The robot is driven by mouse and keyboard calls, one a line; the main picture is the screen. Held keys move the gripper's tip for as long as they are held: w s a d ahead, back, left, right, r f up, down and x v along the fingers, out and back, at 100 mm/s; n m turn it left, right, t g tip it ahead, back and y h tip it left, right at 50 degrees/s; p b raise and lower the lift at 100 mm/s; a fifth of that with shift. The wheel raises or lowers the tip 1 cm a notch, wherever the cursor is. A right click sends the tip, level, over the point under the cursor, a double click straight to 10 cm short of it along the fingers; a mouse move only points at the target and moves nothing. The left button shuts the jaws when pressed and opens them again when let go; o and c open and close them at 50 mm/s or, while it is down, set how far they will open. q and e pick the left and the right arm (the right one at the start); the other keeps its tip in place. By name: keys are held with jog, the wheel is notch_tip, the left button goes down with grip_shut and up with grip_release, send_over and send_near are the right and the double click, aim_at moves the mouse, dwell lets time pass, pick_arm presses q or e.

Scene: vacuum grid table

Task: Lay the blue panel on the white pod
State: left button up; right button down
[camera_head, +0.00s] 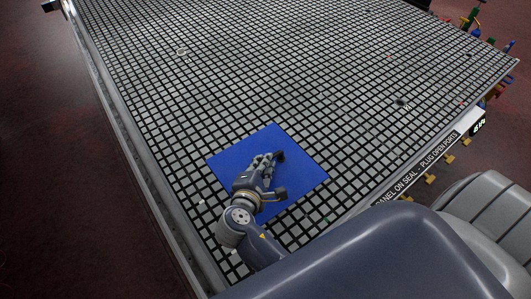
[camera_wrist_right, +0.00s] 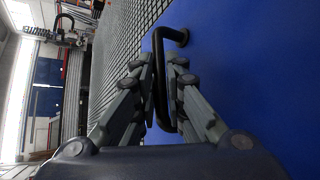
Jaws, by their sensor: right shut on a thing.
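The blue panel (camera_head: 300,172) is a flat square at the lower middle of the head view, over the grid table. I cannot tell whether it rests on the grid or is just above it. A black bar handle (camera_wrist_right: 160,50) stands on its face. My right gripper (camera_head: 268,162) is over the panel's middle. In the right wrist view its fingers (camera_wrist_right: 162,85) are closed around the handle; the panel (camera_wrist_right: 245,60) fills the right side there. I cannot make out the white pod for certain. My left gripper is out of view.
The black-and-grey grid table (camera_head: 270,75) is mostly bare, with a small pale ring (camera_head: 182,51) at the far left and a small dark spot (camera_head: 401,102) at the right. A labelled edge strip (camera_head: 420,165) with yellow fittings runs along the right side.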

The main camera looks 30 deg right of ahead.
jog(key=shift+a+r, duration=0.2)
jog(key=shift+r, duration=0.05)
jog(key=shift+s+d, duration=0.25)
jog(key=shift+d, duration=0.05)
jog(key=shift+a+f, duration=0.2)
jog(key=shift+f, duration=0.2)
jog(key=shift+f+b, duration=0.7)
jog(key=shift+b, duration=0.05)
notch_tip(320, 180, down, 5)
jog(key=b, duration=0.2)
jog(key=shift+r+b, duration=0.2)
jog(key=shift+b, duration=0.2)
jog(key=shift+f, duration=0.35)
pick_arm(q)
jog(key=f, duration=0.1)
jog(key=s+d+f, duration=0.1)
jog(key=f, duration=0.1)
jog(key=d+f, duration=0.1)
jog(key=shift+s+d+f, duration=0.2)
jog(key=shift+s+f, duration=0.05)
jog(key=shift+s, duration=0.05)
